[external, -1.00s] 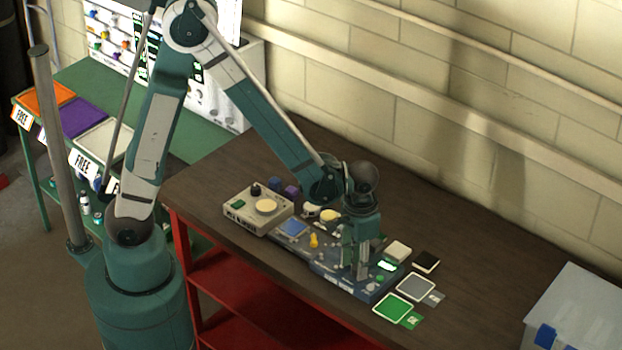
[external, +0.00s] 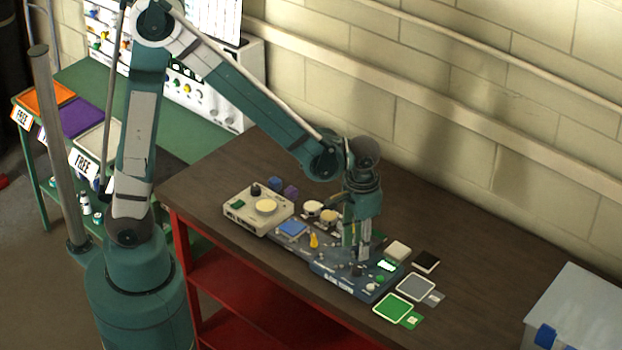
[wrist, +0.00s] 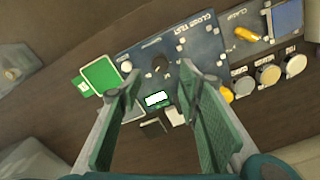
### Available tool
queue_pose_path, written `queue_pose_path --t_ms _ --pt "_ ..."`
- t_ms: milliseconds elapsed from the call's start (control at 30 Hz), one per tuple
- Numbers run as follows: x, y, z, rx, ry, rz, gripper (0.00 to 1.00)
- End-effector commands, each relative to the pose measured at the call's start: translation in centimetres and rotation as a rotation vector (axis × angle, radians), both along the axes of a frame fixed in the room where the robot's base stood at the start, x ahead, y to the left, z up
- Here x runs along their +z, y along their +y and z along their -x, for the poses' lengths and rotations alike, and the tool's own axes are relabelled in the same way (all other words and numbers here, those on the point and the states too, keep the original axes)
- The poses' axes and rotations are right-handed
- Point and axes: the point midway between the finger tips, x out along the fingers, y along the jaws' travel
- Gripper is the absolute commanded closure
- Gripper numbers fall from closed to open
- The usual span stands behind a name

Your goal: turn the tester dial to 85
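The tester panel (external: 330,281) is a blue-grey board lying on the brown bench; in the wrist view (wrist: 205,60) part of its lettering reads "TEST". Its dark dial knob (wrist: 161,63) shows beyond and between my fingertips, and in the external view (external: 357,270) it sits just below them. A small lit display (wrist: 157,99) is near the dial; its digits are too small to read. My gripper (external: 358,254) points down above the panel, and in the wrist view (wrist: 160,88) its fingers are apart with nothing between them. The fingers appear clear of the dial.
Green (external: 393,307) and grey (external: 415,287) squares lie at the panel's right end, beside a black block (external: 426,261) and a cream block (external: 397,251). A grey bin (external: 580,310) is at far right.

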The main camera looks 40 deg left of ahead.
Motion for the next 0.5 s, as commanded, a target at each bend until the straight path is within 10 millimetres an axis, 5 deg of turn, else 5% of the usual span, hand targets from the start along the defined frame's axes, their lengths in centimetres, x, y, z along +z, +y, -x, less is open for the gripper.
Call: queue_pose_path --t_ms 500 --pt "4.3 0.0 0.0 0.0 0.0 0.0 0.65"
